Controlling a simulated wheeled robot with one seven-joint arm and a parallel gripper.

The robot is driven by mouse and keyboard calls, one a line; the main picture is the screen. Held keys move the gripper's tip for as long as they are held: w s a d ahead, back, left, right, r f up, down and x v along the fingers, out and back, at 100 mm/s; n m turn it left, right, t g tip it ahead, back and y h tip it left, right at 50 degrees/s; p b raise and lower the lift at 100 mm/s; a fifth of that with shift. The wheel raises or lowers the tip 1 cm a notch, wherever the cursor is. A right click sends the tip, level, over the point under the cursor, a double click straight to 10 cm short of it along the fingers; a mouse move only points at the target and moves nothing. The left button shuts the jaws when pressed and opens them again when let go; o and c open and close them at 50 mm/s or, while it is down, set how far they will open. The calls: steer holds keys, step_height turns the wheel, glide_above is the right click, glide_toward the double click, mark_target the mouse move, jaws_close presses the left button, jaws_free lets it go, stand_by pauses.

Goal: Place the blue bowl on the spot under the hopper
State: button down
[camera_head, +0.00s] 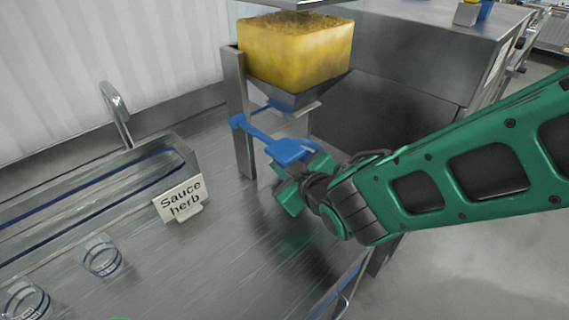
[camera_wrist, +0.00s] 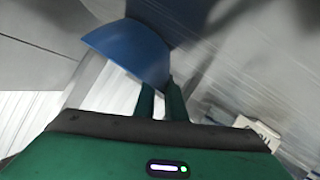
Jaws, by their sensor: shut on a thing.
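The blue bowl (camera_wrist: 125,50) shows in the wrist view as a smooth curved blue shape at the tips of my two green fingers. My gripper (camera_wrist: 162,98) is shut on its edge. In the head view my gripper (camera_head: 300,178) is beside the hopper stand, with a blue shape that seems to be the bowl (camera_head: 291,151) at its fingers, below and in front of the hopper outlet. The hopper (camera_head: 290,93) is filled with yellow grain. I cannot tell whether the bowl touches the counter. The spot under the hopper is hidden.
The hopper's upright metal post (camera_head: 239,120) stands close to the left of my gripper. The counter's front middle is clear.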

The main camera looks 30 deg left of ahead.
steer(key=c, duration=1.8)
jaws_free()
steer(key=shift+w+d, duration=0.15)
steer(key=shift+o, duration=0.2)
steer(key=v, duration=1.2)
